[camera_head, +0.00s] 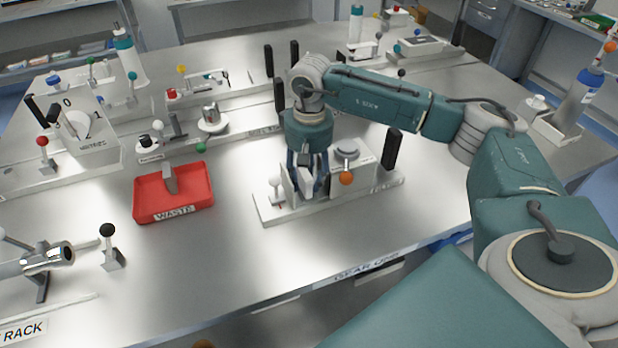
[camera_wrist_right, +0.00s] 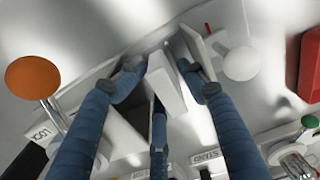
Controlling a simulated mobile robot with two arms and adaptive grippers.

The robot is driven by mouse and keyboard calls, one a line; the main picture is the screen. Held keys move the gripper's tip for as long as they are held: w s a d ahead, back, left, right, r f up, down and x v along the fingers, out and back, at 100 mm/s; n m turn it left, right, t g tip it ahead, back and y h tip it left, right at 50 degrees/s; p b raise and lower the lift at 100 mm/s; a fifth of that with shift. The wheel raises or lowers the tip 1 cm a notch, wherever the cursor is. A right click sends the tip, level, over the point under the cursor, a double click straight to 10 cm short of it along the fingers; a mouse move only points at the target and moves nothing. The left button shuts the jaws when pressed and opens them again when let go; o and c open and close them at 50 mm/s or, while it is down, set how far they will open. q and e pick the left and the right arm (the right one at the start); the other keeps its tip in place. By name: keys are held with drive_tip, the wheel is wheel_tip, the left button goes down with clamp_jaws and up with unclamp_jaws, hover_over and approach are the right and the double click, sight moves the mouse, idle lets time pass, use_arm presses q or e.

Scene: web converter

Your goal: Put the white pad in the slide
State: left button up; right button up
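My right gripper (camera_head: 307,190) points down over a white station (camera_head: 268,212) in the middle of the table. In the right wrist view, a white block-like piece (camera_wrist_right: 166,88), apparently the white pad, stands between the fingers of this gripper (camera_wrist_right: 160,72). The fingertips are close on both sides of it; whether they press on it cannot be told. A dark slot (camera_wrist_right: 135,112) shows beside it; I cannot tell whether this is the slide. The fingers partly hide the pad in the head view. My left gripper is not in view.
An orange ball knob (camera_head: 346,178), a white ball knob (camera_head: 275,182) and a black upright handle (camera_head: 392,149) stand close around the gripper. A red waste tray (camera_head: 150,190) is to the left. The table front between them is clear.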

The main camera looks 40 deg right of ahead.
sight(308, 172)
drive_tip(key=shift+s+a+f, duration=0.15)
drive_tip(key=shift+s+f, duration=0.25)
drive_tip(key=shift+f, duration=0.1)
drive_tip(key=shift+r+p, duration=0.25)
drive_tip(key=shift+p, duration=0.05)
drive_tip(key=shift+w+r+p, duration=0.1)
drive_tip(key=shift+r+p, duration=0.35)
drive_tip(key=shift+p, duration=0.1)
drive_tip(key=shift+w+r+b, duration=0.2)
drive_tip(key=shift+r+b, duration=0.3)
drive_tip(key=shift+r, duration=0.1)
drive_tip(key=shift+w+r+b, duration=0.2)
drive_tip(key=shift+r+b, duration=0.3)
drive_tip(key=shift+r, duration=0.1)
wheel_tip(308, 172, up, 9)
drive_tip(key=shift+s+f+b, duration=0.1)
drive_tip(key=shift+f+b, duration=0.1)
drive_tip(key=shift+b, duration=0.75)
drive_tip(key=shift+d+r, duration=0.2)
drive_tip(key=shift+r, duration=0.3)
